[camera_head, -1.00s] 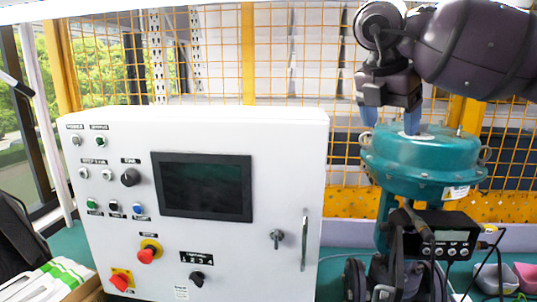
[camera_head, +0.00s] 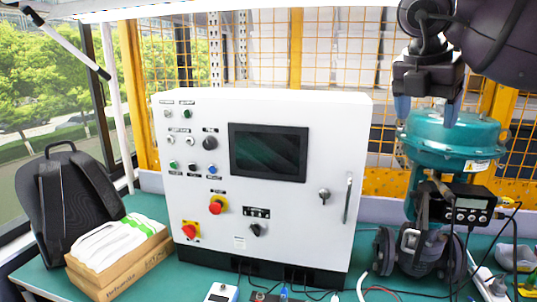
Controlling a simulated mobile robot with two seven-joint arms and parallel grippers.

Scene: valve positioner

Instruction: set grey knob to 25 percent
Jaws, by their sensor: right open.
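A round dark grey knob (camera_head: 209,143) sits on the front of the white control cabinet (camera_head: 330,160), left of its dark screen (camera_head: 268,152). I cannot read its setting. A second dark knob, a selector (camera_head: 258,230), sits lower on the same panel under a black label plate. My right gripper (camera_head: 427,112) hangs fingers down at the upper right, its two blue fingers apart with nothing between them. It appears in front of or above the teal valve actuator (camera_head: 455,148), well right of the cabinet and both knobs. My left gripper is not in view.
Red buttons (camera_head: 216,207), small coloured buttons and a door handle (camera_head: 347,198) stick out of the cabinet. The black positioner (camera_head: 468,206) with cables stands at right. A black backpack (camera_head: 70,205) and a cardboard box (camera_head: 120,268) lie left on the green table (camera_head: 150,203).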

